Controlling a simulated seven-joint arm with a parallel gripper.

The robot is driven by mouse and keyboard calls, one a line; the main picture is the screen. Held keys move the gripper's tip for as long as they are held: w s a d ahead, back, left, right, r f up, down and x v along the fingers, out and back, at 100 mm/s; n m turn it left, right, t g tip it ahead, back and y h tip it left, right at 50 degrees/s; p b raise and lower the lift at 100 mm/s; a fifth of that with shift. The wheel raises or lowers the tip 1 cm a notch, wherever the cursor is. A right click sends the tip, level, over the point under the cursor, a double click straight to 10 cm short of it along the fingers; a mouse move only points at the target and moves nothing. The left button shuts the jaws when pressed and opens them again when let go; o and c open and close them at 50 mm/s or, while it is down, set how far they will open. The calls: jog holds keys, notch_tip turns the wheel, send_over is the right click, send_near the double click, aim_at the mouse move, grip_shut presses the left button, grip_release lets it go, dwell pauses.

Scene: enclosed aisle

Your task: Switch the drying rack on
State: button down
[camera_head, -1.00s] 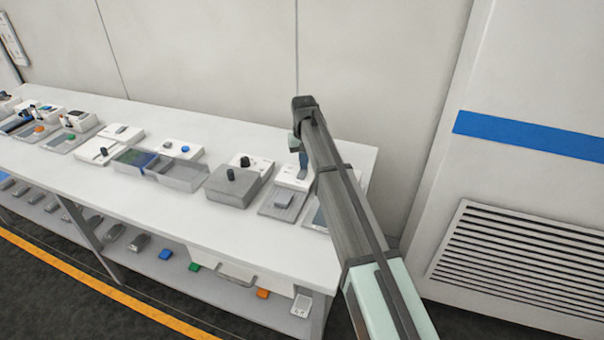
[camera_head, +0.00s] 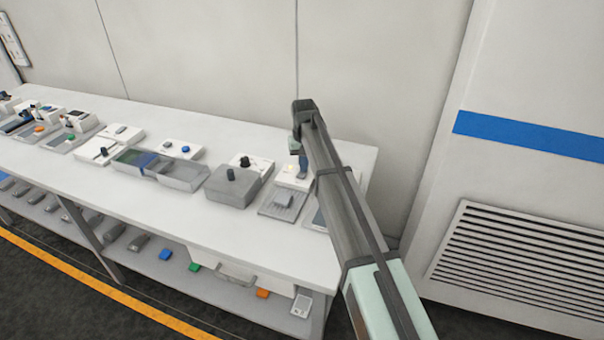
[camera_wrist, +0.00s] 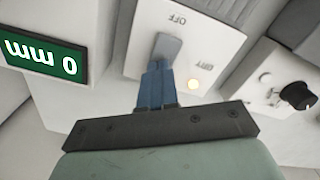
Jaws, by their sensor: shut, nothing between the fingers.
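The drying rack (camera_head: 276,207) is a grey ribbed tray near the right end of the bench, with a white switch box (camera_head: 285,179) behind it. In the wrist view the switch box (camera_wrist: 220,52) carries a grey switch lever (camera_wrist: 167,46), the word OFF, another label that appears to read DRY, and a glowing warm-yellow lamp (camera_wrist: 193,84). My gripper (camera_wrist: 158,68) is shut and empty, its blue fingertips right at the lever; I cannot tell whether they touch. In the head view my gripper (camera_head: 303,166) is over the switch box.
A green display (camera_wrist: 42,60) reading 0 mm is left in the wrist view. A white box with a black knob (camera_wrist: 298,95) is at right. A grey box (camera_head: 233,187) stands left of the rack. A white wall is behind the bench (camera_head: 150,220).

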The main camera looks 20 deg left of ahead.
jog(key=shift+r, duration=3.45)
jog(key=shift+w, duration=0.1)
